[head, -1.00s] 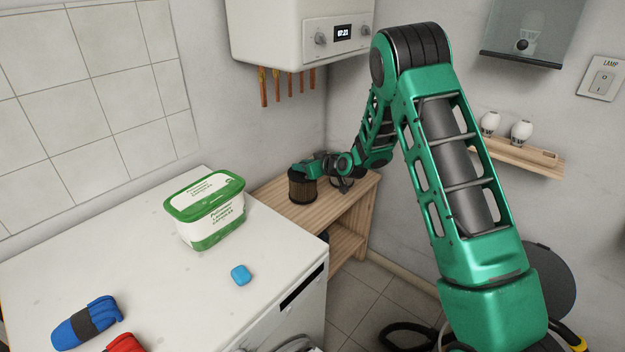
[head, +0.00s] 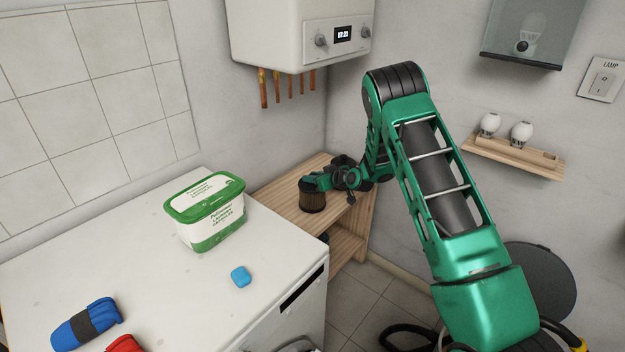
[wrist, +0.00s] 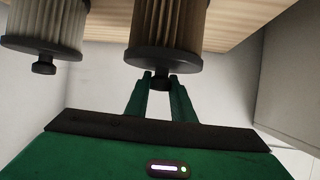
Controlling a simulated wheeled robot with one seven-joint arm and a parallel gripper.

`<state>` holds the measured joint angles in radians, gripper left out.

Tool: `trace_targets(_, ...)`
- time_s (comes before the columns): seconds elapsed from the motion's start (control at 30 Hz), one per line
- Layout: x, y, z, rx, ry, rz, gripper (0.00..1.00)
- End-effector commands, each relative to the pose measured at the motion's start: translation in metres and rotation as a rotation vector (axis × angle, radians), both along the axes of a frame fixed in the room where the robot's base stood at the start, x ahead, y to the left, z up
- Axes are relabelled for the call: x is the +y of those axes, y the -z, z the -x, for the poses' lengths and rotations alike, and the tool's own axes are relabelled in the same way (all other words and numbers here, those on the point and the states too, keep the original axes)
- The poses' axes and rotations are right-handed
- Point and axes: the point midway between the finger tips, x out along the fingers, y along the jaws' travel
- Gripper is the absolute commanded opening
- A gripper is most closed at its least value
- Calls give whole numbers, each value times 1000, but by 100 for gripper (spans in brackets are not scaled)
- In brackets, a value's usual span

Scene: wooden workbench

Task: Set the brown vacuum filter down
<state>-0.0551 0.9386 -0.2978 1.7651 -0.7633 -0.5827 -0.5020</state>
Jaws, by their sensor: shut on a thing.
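The brown vacuum filter (head: 313,197) is a pleated cylinder with dark ends, upright at the wooden bench (head: 280,193) in the head view. In the wrist view the brown filter (wrist: 168,25) hangs from the top of the picture, its dark knob between my fingers. My gripper (wrist: 161,78) is shut on that knob; in the head view my gripper (head: 316,180) is just above the filter. Whether the filter's base touches the wood, I cannot tell. A paler pleated filter (wrist: 48,22) stands beside it in the wrist view, with a clear gap between them.
A white appliance (head: 130,270) stands in front, carrying a green-lidded tub (head: 212,215), a blue capsule (head: 240,276) and blue and red rolled items. A boiler (head: 285,40) with copper pipes hangs above the bench. Bare wood shows left of the brown filter.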

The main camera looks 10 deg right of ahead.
Motion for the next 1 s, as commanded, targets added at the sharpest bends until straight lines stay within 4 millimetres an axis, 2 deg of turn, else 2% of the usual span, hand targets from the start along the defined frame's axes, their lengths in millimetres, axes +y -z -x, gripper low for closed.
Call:
trace_targets(0.1,1,1,0,-1,0,0,0)
trace_targets(0.13,1,2,0,1,-1,0,24)
trace_targets(0.2,1,2,0,0,-1,0,41)
trace_targets(0.53,1,0,0,0,-1,0,41)
trace_targets(0.63,-2,-3,5,1,1,1,41)
trace_targets(0.77,-10,-12,21,1,2,-1,41)
trace_targets(1.0,-29,-33,60,1,3,-2,41)
